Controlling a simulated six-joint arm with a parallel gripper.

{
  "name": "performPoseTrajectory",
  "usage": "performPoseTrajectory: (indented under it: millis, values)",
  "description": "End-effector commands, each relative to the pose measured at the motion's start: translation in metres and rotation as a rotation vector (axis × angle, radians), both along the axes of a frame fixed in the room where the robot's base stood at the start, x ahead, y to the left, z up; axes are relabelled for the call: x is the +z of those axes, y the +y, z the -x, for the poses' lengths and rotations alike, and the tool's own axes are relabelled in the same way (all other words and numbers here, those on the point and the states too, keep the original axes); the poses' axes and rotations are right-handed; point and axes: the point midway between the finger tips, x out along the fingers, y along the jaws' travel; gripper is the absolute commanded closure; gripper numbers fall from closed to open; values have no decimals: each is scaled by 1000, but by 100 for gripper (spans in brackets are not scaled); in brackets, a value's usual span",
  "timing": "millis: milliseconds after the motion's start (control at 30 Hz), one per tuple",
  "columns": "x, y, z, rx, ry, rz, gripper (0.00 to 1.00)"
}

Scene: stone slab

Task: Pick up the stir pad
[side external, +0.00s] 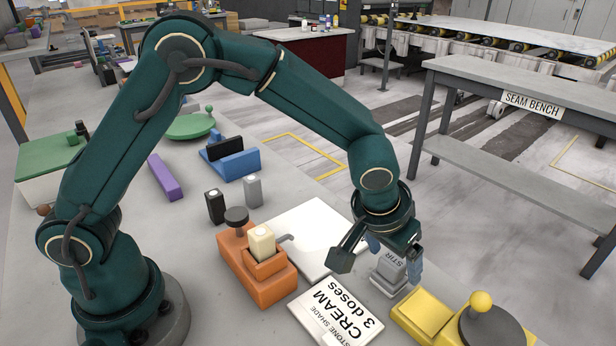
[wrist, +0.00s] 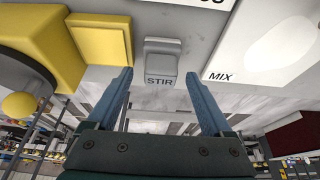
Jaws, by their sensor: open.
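The stir pad (side external: 388,276) is a small grey block marked STIR, standing on the stone slab near its right edge. It also shows in the wrist view (wrist: 161,62), upper middle. My gripper (side external: 394,258) is open and points down over the pad. In the wrist view its two blue fingers (wrist: 159,77) are spread to the left and right of the pad's STIR face, with nothing held. The arm's wrist hides part of the pad in the side view. I cannot tell whether a finger touches it.
A yellow block (side external: 424,315) with a dark disc and yellow knob stands close by the pad. A white CREAM card (side external: 335,312) and a white MIX board (side external: 312,232) lie on its other side. An orange holder (side external: 258,278) holds a cream-coloured block (side external: 262,243).

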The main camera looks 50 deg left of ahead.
Motion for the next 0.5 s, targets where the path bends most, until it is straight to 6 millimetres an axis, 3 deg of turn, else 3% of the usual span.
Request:
performPoseTrajectory:
  millis: [167,433,467,500]
  values:
    - [-12,0,-4,0,1,0,15]
    - [-13,0,-5,1,0,0,15]
    - [-13,0,-5,1,0,0,23]
    - [-13,0,-5,1,0,0,38]
